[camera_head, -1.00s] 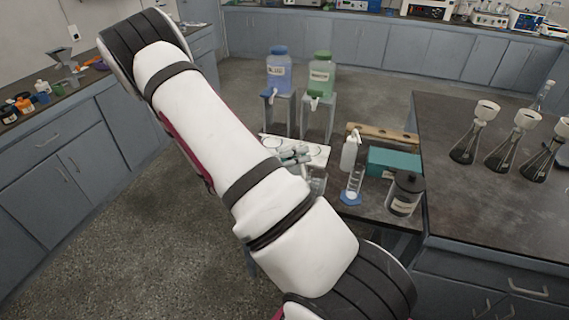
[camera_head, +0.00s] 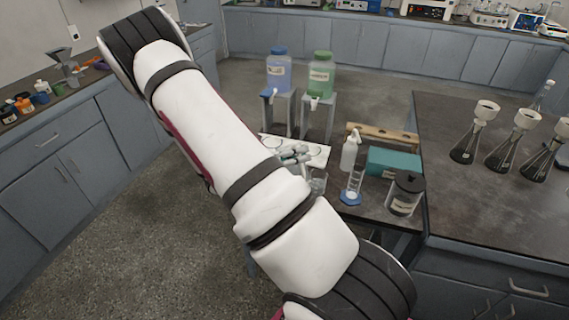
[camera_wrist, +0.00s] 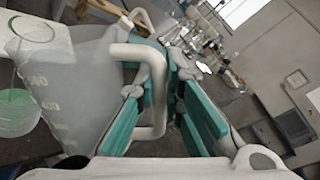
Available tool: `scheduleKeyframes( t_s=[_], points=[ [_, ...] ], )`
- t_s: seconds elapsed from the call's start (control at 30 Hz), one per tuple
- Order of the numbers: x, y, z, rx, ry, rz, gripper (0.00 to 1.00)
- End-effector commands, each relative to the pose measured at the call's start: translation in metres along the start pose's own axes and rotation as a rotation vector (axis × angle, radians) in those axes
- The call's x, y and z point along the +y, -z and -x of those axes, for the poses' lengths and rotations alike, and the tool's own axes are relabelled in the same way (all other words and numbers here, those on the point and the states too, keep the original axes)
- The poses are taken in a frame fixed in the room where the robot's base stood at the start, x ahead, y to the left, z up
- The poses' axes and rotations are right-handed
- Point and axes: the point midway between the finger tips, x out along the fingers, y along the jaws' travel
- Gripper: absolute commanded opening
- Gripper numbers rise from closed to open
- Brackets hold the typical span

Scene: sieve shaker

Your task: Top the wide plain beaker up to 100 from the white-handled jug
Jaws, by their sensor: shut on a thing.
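The jug (camera_wrist: 80,85) fills the left of the wrist view, a clear tilted vessel with faint graduation marks. My gripper (camera_wrist: 165,85) has its teal finger pads shut on the jug's white handle (camera_wrist: 152,95). A rounded clear shape with pale green contents (camera_wrist: 15,112) shows at the far left edge; I cannot tell whether it is the beaker or part of the jug. In the head view my gripper (camera_head: 292,155) is over the small side table, partly behind my arm. A clear glass vessel (camera_head: 319,182) stands just beside my arm, partly hidden; its level cannot be read.
Blue-capped (camera_head: 279,72) and green-capped (camera_head: 320,75) dispensers stand behind. A wash bottle (camera_head: 349,153), a blue-based cylinder (camera_head: 352,187), a teal box (camera_head: 393,162) and a dark jar (camera_head: 404,194) crowd the table's right. Funnel-topped flasks (camera_head: 500,150) stand on the right bench.

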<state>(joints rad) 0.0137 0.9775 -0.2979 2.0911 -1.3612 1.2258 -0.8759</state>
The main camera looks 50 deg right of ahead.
Motion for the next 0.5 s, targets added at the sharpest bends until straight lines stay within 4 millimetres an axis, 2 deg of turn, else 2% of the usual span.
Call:
scheduleKeyframes(
  t_s=[0.07, 0.17, 0.4, 0.5],
  points=[
    [-0.001, 0.000, 0.000, -0.002, 0.002, -0.004, 0.00],
    [-0.001, 0.014, -0.001, -0.021, 0.002, -0.076, 0.00],
    [0.003, 0.061, -0.001, -0.062, 0.002, -0.291, 0.00],
    [0.005, 0.064, -0.001, -0.065, 0.002, -0.321, 0.00]
  ],
)
